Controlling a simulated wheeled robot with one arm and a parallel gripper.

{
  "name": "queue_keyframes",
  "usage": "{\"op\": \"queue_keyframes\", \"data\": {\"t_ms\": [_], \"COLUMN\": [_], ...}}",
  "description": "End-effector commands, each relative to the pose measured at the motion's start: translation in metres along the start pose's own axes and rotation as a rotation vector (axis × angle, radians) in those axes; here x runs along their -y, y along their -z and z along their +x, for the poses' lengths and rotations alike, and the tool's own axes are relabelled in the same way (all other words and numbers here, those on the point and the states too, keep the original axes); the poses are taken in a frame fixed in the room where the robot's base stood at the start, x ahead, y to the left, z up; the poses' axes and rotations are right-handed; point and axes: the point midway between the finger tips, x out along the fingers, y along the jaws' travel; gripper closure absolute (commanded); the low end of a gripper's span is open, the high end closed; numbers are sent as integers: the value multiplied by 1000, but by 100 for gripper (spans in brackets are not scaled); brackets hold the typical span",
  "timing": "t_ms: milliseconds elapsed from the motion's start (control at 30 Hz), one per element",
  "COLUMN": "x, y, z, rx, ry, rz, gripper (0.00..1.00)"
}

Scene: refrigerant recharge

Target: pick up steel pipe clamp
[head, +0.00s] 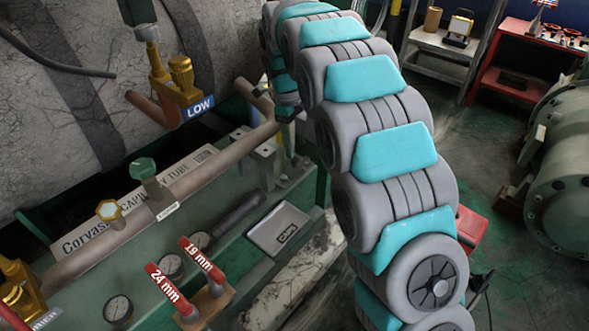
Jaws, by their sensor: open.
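No steel pipe clamp can be made out for certain. Small grey metal blocks (265,158) stand on the green bench by the far end of the brown pipe, and I cannot tell whether one is the clamp. My arm arches up from the lower right and bends down at the top toward that spot. Its small dark end, which looks like my gripper (289,117), is near the pipe end and the blocks. It is partly hidden behind my own arm links. No held object shows.
The brown pipe (215,165) runs along the bench with valves and gauges (118,308). A red cart (517,45) and green tank (565,205) stand right.

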Motion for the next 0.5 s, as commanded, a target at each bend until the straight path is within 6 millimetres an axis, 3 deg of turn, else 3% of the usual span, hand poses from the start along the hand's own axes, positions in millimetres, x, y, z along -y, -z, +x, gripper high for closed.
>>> {"op": "queue_keyframes", "data": {"t_ms": [300, 500], "x": [-3, -2], "y": [-5, -5], "z": [42, 46], "rx": [-2, -1], "ry": [-2, 0], "rz": [-1, -1], "gripper": [36, 36]}}
